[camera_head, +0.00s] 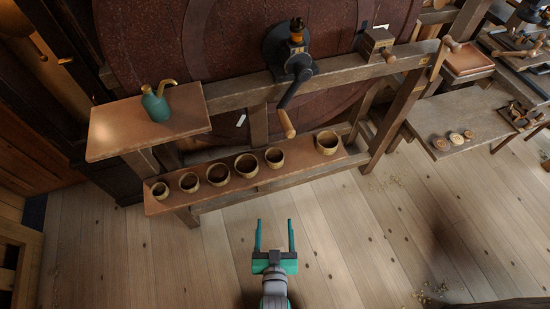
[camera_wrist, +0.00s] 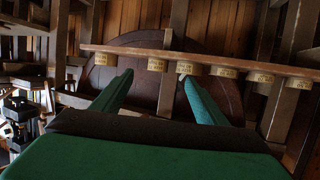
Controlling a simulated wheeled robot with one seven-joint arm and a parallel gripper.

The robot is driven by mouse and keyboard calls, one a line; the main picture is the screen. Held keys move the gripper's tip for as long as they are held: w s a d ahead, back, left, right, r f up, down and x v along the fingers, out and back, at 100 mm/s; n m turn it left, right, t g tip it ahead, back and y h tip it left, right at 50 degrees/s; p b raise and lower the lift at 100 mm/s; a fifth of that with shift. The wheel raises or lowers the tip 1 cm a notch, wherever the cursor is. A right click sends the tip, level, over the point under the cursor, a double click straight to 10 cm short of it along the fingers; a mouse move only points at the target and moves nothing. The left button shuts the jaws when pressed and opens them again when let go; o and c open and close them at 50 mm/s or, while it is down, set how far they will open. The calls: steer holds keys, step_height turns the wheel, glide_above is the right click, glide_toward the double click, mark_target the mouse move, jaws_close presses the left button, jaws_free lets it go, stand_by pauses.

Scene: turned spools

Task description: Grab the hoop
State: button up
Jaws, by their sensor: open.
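No separate thing is plainly recognisable as a hoop. Several round, open-topped, tan pots with dark insides stand in a row on a low plank, among them a left-end pot (camera_head: 160,190), a middle pot (camera_head: 246,165) and a larger right-end pot (camera_head: 327,142). I cannot tell whether any is a hoop. In the wrist view, which looks upside down, pale labelled pots (camera_wrist: 225,72) show along the plank. My gripper (camera_head: 275,222) is open and empty, in front of the plank and apart from the pots. Its green fingers (camera_wrist: 158,78) show spread in the wrist view.
The low plank (camera_head: 290,166) belongs to a wooden frame before a huge dark red round body (camera_head: 230,40). A crank (camera_head: 290,85) hangs above the pots. A teal can (camera_head: 155,105) stands on the left shelf (camera_head: 110,130). The floor (camera_head: 360,240) around my gripper is mostly clear.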

steer(key=w+r+x, duration=0.1)
steer(key=r+x, duration=0.1)
steer(key=x, duration=0.9)
glide_toward(275, 151)
steer(key=shift+g, duration=0.4)
steer(key=x, duration=0.4)
steer(key=shift+w+a, duration=0.1)
steer(key=shift+w, duration=0.15)
steer(key=shift+r+x, duration=0.15)
steer(key=shift+x, duration=1.2)
steer(key=shift+r+x, duration=0.15)
steer(key=shift+x, duration=1.2)
steer(key=shift+a, duration=0.1)
steer(key=c, duration=0.8)
